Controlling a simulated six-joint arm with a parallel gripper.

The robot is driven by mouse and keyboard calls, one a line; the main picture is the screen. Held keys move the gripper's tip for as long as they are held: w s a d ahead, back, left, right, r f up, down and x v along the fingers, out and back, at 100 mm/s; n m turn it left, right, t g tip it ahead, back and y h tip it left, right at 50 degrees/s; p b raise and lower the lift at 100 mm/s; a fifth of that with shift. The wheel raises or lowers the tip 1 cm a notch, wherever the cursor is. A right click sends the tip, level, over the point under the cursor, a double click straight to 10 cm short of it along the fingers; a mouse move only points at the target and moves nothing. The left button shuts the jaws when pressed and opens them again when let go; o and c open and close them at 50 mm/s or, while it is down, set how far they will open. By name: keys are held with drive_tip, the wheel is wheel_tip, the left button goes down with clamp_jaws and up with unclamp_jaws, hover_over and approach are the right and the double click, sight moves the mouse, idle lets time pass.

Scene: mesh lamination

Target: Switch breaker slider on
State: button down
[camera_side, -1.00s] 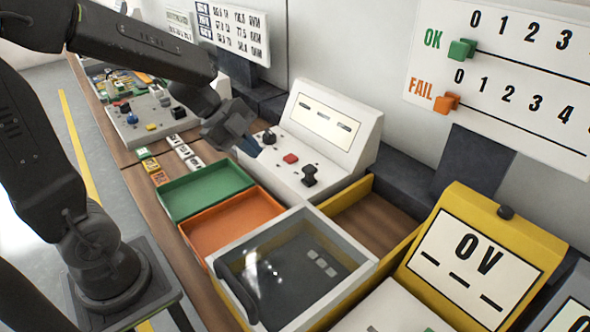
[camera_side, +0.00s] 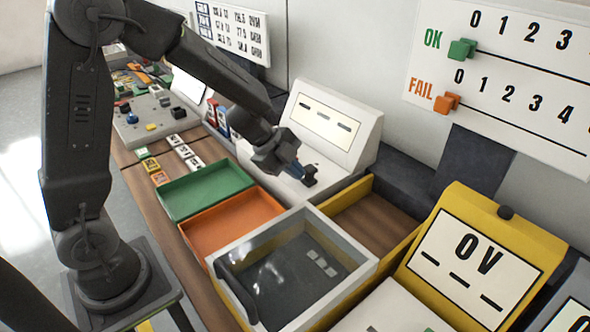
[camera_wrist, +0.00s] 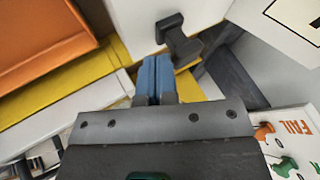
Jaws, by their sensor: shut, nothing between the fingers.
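A white console (camera_side: 335,130) with a sloped display of dashes stands against the wall. On its lower panel is a black handle (camera_side: 310,176), which appears to be the breaker slider; the handle also shows in the wrist view (camera_wrist: 178,38), upper centre. My gripper (camera_side: 297,172) is over the console panel, close beside the handle on its left. Its blue fingertips (camera_wrist: 155,76) are together and empty. The handle is just ahead of them, not between them; I cannot tell whether they touch. My gripper hides the console's knob and red button in the side view.
A green tray (camera_side: 205,188) and an orange tray (camera_side: 232,223) lie left of the console. A grey box with a clear lid (camera_side: 290,280) and a yellow-framed bay (camera_side: 370,190) are in front. A yellow OV display (camera_side: 480,250) stands right.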

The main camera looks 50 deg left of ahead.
drive_tip(key=shift+w, duration=0.1)
drive_tip(key=shift+w, duration=2.75)
drive_tip(key=s, duration=0.3)
drive_tip(key=s+r, duration=0.1)
drive_tip(key=shift+s+a, duration=0.2)
drive_tip(key=shift+s, duration=0.15)
drive_tip(key=v, duration=0.9)
drive_tip(key=shift+f, duration=0.1)
